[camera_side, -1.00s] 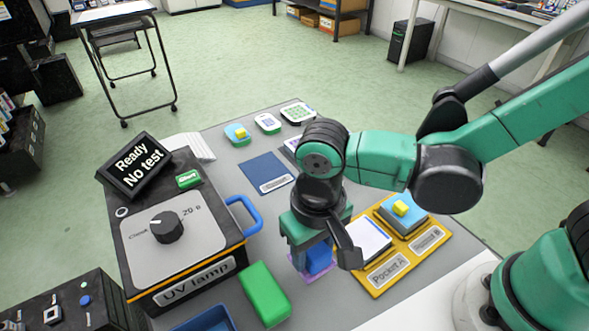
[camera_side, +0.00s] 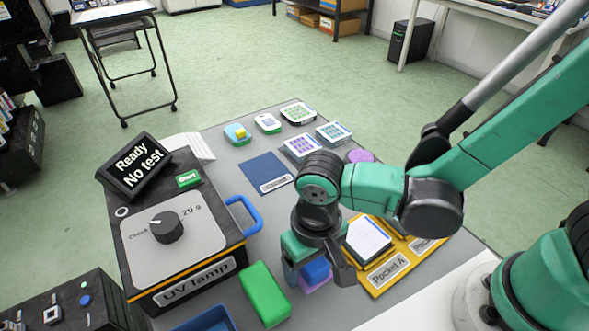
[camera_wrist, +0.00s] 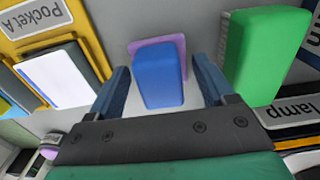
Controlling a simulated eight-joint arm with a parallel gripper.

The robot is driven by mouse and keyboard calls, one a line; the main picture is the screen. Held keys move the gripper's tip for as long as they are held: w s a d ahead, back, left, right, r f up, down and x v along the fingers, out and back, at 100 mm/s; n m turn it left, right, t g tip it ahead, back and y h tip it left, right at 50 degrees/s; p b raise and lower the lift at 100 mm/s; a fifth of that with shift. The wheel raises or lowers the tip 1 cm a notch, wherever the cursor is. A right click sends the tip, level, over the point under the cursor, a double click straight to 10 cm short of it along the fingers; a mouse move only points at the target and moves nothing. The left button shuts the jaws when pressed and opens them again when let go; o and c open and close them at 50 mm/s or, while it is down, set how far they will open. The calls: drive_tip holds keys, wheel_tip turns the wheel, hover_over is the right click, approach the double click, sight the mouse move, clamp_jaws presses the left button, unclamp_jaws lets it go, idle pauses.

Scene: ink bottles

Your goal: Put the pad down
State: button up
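A purple pad (camera_wrist: 172,43) with a blue block (camera_wrist: 158,78) on it is on the grey table between the green block and the yellow tray. In the side view the blue block (camera_side: 316,271) and purple pad (camera_side: 317,286) show below my gripper (camera_side: 316,277), partly hidden by it. In the wrist view my gripper (camera_wrist: 160,80) has its two fingers spread on either side of the blue block. A gap shows at the right finger; the left finger is very near the block. I cannot tell whether the pad lies quite flat.
A green block (camera_side: 265,293) lies just left of my gripper, beside the UV lamp box (camera_side: 190,262) with its blue handle (camera_side: 246,214). The yellow tray (camera_side: 376,291) with a white pad (camera_side: 367,238) is on the right. Several small pads and a dark blue mat (camera_side: 266,171) lie farther back.

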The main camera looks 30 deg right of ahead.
wheel_tip(320, 180, up, 12)
drive_tip(key=w+d+t, duration=0.2)
drive_tip(key=d+t, duration=0.1)
drive_tip(key=d, duration=0.5)
drive_tip(key=w+d+t, duration=0.2)
drive_tip(key=d+t, duration=0.2)
drive_tip(key=d, duration=0.5)
drive_tip(key=shift+w+d+r, duration=0.15)
drive_tip(key=shift+w+r, duration=0.15)
drive_tip(key=shift+o, duration=0.5)
